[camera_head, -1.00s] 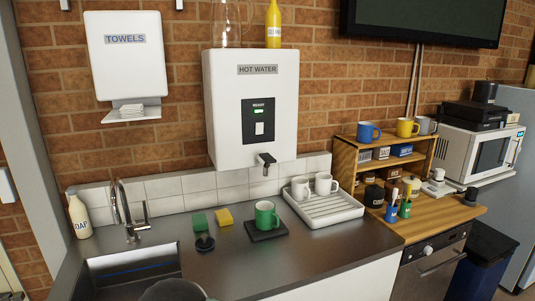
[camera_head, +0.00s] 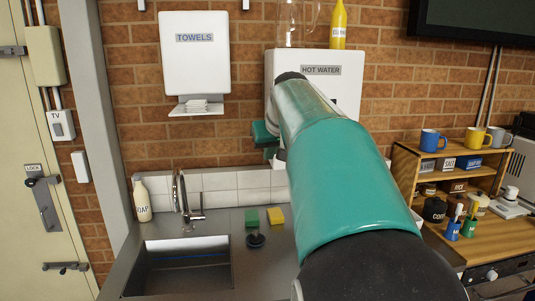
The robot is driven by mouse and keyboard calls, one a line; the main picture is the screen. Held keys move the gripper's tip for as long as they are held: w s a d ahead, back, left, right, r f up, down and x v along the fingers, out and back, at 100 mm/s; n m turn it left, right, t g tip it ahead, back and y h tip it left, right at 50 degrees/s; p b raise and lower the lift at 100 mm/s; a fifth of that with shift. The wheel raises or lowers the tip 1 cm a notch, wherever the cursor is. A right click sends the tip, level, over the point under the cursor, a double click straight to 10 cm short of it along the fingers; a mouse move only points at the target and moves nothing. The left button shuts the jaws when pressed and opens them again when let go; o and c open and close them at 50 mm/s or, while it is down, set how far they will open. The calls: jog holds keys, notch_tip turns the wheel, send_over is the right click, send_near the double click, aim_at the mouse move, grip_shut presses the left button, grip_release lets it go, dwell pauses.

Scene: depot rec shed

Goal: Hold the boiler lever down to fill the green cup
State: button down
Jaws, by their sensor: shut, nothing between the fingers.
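The white hot water boiler (camera_head: 345,62) hangs on the brick wall. My large teal arm covers its front middle and lower part. The boiler's lever and spout are hidden behind the arm. The green cup and its dark mat are hidden behind the arm too. A smaller teal part of my arm shows at the boiler's lower left edge. My gripper's fingers are not visible, so I cannot see whether they touch the lever.
A sink (camera_head: 188,264) with a tap (camera_head: 186,200) and a soap bottle (camera_head: 142,200) are at left. A wooden shelf (camera_head: 408,165) with mugs stands at right.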

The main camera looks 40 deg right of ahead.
jog(key=s+d+r+m+h, duration=0.1)
jog(key=s+d, duration=0.1)
jog(key=d, duration=0.9)
jog(key=s+d+r+m, duration=0.1)
jog(key=s+d+r, duration=0.1)
jog(key=d, duration=1)
jog(key=shift+s+r+t+h, duration=0.2)
jog(key=shift+s+t+h, duration=0.2)
jog(key=shift+s, duration=0.2)
jog(key=shift+d+f, duration=0.1)
jog(key=x, duration=0.9)
jog(key=shift+w+d+f, duration=0.1)
jog(key=shift+w+f, duration=0.15)
jog(key=shift+f, duration=0.05)
notch_tip(320, 180, down, 2)
jog(key=shift+f, duration=0.2)
jog(key=shift+w+f, duration=0.1)
jog(key=shift+f, duration=0.75)
